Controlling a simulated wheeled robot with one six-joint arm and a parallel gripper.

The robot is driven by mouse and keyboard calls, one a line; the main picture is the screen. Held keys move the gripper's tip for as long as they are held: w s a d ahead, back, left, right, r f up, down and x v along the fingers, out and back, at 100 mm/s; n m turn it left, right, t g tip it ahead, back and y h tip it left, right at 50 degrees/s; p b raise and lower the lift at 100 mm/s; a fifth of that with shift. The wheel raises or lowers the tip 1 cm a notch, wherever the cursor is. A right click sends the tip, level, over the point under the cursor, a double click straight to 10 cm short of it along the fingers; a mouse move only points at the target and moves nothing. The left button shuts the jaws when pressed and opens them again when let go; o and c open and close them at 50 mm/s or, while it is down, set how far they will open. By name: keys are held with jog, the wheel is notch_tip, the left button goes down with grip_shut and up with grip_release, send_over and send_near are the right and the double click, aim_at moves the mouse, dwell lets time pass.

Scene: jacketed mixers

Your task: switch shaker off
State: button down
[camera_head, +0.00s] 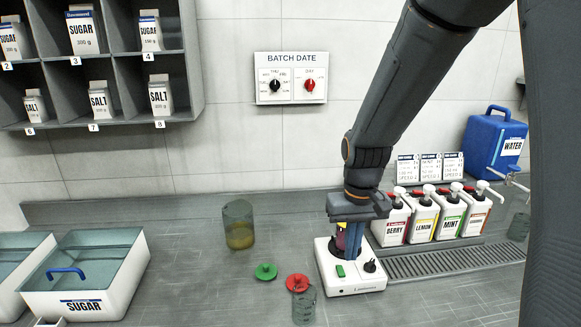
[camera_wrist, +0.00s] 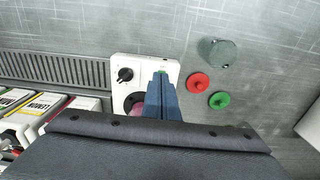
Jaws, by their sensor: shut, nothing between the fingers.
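The shaker is a white box (camera_head: 352,284) on the bench, with a green switch (camera_head: 340,271) at its front left and a black knob (camera_head: 370,266) at its front right. A vessel with pinkish contents (camera_head: 341,238) stands on it, partly hidden by my gripper. In the wrist view the shaker (camera_wrist: 145,62) lies under my fingers, with its knob (camera_wrist: 125,74) to the left. My gripper (camera_wrist: 161,82) is shut and empty, pointing down above the shaker. Its fingertips overlap the green switch, of which only a sliver shows (camera_wrist: 162,71); I cannot tell whether they touch.
A clear empty beaker (camera_head: 304,305), red lid (camera_head: 297,283) and green lid (camera_head: 265,271) are left of the shaker. A beaker with yellowish liquid (camera_head: 239,226) stands farther back. Pump bottles (camera_head: 421,218) and a drain grate (camera_head: 440,261) are to the right.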

jog(key=s+d+t, duration=0.1)
jog(key=s+d, duration=0.1)
jog(key=s, duration=0.9)
jog(key=shift+d+m, duration=0.15)
jog(key=shift+m, duration=0.15)
